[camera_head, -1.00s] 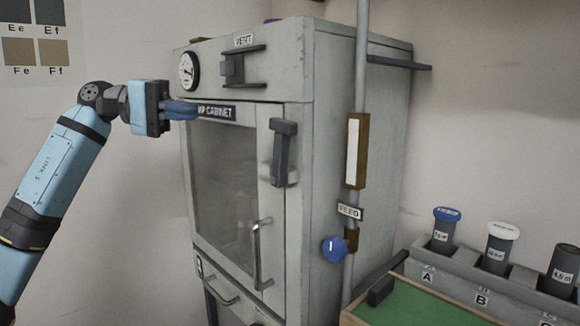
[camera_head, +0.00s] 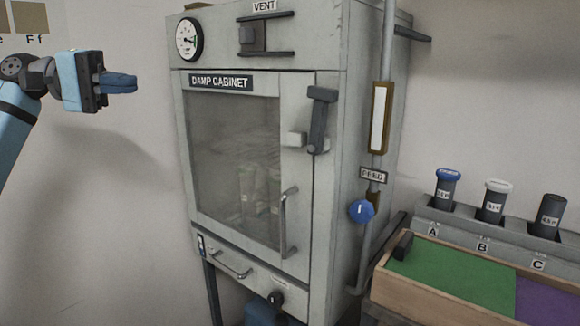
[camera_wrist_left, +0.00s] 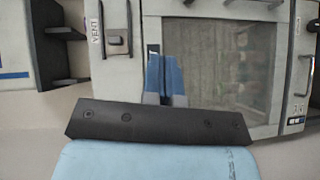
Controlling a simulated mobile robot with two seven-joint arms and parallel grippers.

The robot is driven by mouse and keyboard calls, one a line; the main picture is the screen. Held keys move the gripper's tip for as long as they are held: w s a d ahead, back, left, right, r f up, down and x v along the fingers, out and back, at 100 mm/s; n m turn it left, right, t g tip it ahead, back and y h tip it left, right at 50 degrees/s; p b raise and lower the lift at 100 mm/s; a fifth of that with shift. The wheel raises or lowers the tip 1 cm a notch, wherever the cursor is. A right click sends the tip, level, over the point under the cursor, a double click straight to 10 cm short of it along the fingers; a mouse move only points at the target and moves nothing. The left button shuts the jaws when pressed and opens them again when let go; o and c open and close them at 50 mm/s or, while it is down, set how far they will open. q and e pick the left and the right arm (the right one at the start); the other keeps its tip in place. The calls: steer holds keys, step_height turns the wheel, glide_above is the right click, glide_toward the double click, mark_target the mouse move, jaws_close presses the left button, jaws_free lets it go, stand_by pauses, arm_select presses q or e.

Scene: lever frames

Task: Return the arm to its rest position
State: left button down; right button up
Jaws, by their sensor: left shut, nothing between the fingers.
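My left gripper (camera_head: 121,83) is at the upper left of the head view, in the air to the left of the damp cabinet (camera_head: 330,190). Its blue fingers are shut and empty, and they point right toward the cabinet without touching it. In the left wrist view the closed fingers (camera_wrist_left: 165,78) appear in front of the cabinet's glass door (camera_wrist_left: 220,70). The door is closed, and its dark lever (camera_head: 320,118) hangs nearly upright on the front. My right gripper is not in view.
The vent slider (camera_head: 252,38) and a round gauge (camera_head: 189,39) sit at the cabinet's top. A pipe with a blue knob (camera_head: 361,211) runs along its right side. Capped tubes stand in a grey rack (camera_head: 427,214) behind a green and purple tray (camera_head: 440,307).

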arm_select(q)
steer(key=w+d+f+n+t+h+p, duration=0.2)
steer(key=d+f+n+t+h+p, duration=0.3)
steer(key=n+p, duration=1.05)
steer(key=s+d+f+n+t+y+p, duration=0.15)
steer(key=f+n+t+y+p, duration=0.3)
steer(key=n, duration=0.85)
steer(key=s+f+n+t+y+p, duration=0.25)
steer(key=f+n+t, duration=0.4)
steer(key=n, duration=0.65)
steer(key=s+f+n+g+y+p, duration=0.2)
steer(key=s+f+n+p, duration=0.3)
steer(key=s+n, duration=0.4)
steer(key=s+f+n+g+y+p, duration=0.3)
steer(key=s+f+n+y+p, duration=0.2)
steer(key=s+n, duration=0.4)
steer(key=s+d+f+n+g+y+p, duration=0.1)
steer(key=s+f+n+g+y+p, duration=0.1)
steer(key=s+f+n+y+p, duration=0.2)
steer(key=s+f+n+p, duration=0.1)
steer(key=s+f+n, duration=0.2)
steer(key=s+n, duration=0.2)
steer(key=shift+s+g+p, duration=0.3)
steer(key=shift+s, duration=0.05)
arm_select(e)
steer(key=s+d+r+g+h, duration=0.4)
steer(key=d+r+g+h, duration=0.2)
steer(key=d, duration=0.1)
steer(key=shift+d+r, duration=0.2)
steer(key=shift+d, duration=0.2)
